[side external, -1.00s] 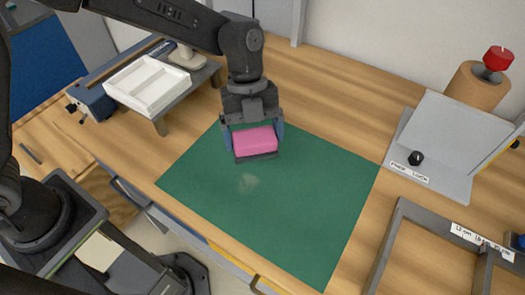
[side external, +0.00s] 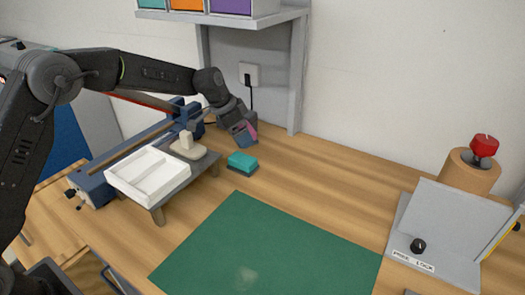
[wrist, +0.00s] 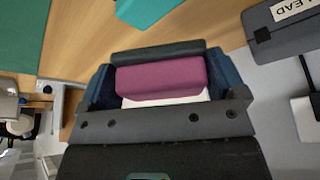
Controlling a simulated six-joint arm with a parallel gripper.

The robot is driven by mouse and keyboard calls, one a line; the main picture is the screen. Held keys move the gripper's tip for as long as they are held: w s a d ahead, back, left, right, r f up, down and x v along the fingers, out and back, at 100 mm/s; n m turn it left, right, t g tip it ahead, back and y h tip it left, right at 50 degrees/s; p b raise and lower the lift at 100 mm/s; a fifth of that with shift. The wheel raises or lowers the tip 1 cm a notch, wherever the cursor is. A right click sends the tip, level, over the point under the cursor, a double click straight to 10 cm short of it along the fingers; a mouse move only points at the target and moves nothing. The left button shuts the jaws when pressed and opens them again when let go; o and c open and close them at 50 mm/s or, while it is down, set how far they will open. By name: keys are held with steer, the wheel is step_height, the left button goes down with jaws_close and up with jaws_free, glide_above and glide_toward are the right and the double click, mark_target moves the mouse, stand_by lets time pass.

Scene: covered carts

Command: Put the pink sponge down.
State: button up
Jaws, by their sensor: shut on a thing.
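The pink sponge (wrist: 160,77) is held between the blue finger pads of my gripper (wrist: 162,84) in the wrist view, with a white layer along its near side. In the side external view my gripper (side external: 246,134) is near the back wall, behind a teal block. Only a small pink edge of the sponge (side external: 253,129) shows there; my fingers hide the rest. The gripper is tilted, and I cannot tell whether the sponge touches the table.
The teal block (side external: 242,163) lies close in front of my gripper. A white tray (side external: 123,183) on a grey stand is to the left. A wall outlet (side external: 249,74) and a grey post (side external: 297,85) are behind.

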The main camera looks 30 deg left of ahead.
mark_target(262, 150)
steer(key=w+a+n, duration=0.1)
steer(key=a+n, duration=0.1)
steer(key=a, duration=0.1)
steer(key=w+a+n+y, duration=0.1)
steer(key=w+a+n, duration=0.1)
steer(key=a, duration=0.1)
steer(key=w+a+r+n+y, duration=0.1)
steer(key=a+n, duration=0.1)
steer(key=a, duration=0.1)
steer(key=shift+w+a+t, duration=0.15)
steer(key=shift+w+t, duration=0.15)
steer(key=shift+t, duration=0.1)
steer(key=shift+w+a+n+y, duration=0.1)
steer(key=shift+w+n+y, duration=0.05)
steer(key=shift+n+y, duration=0.2)
steer(key=w+d+f, duration=0.1)
steer(key=d+f, duration=0.1)
steer(key=d, duration=0.1)
steer(key=w+d+f, duration=0.2)
steer(key=d, duration=0.1)
steer(key=w+d+f, duration=0.1)
steer(key=d+f, duration=0.1)
steer(key=d, duration=0.2)
steer(key=shift+w+d+f, duration=0.1)
steer(key=shift+w+f, duration=0.25)
steer(key=shift+f, duration=2)
steer(key=shift+f, duration=0.1)
steer(key=o, duration=0.8)
steer(key=shift+f, duration=0.1)
steer(key=shift+c, duration=0.2)
